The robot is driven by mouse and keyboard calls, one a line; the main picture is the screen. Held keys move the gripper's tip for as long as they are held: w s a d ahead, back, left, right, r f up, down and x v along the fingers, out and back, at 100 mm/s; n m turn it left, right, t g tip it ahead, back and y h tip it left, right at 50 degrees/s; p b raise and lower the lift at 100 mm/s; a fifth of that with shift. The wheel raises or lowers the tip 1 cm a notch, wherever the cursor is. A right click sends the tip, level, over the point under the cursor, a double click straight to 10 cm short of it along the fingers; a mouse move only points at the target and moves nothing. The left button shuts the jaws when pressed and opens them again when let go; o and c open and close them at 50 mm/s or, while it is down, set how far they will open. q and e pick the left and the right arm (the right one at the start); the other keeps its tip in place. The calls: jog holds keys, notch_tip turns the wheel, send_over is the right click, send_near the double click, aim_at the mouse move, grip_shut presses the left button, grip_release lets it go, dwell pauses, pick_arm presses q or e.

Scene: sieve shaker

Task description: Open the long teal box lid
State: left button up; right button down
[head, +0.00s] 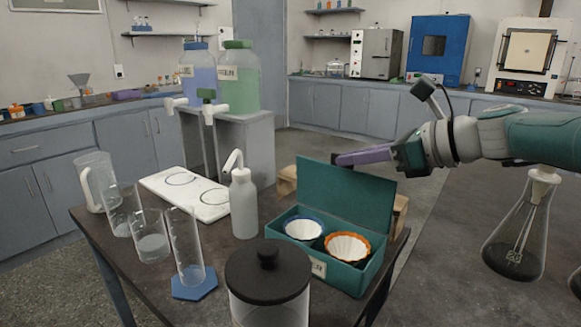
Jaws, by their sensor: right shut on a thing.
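The long teal box (349,277) stands open at the right of the dark table. Its lid (343,197) stands up at the back edge, close to upright. Inside are two white fluted cups, one with a blue rim (304,228) and one with an orange rim (348,247). My right gripper (338,159) reaches in from the right, with its long purple fingers at the lid's top edge. It is shut on the lid, though the exact contact is hard to see. My left gripper is out of view.
A white squeeze bottle (243,204) stands left of the box, and a black-lidded jar (268,275) stands in front. Further left are a white tray (186,193), beakers and a measuring cylinder (186,245). A flask (516,240) is at the right.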

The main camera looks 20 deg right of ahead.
jog(key=shift+w+d+f+b, duration=0.15)
jog(key=shift+w+d+b, duration=0.25)
jog(key=shift+d, duration=0.15)
jog(key=c, duration=1)
grip_release()
jog(key=p+v, duration=0.9)
jog(key=v, duration=0.1)
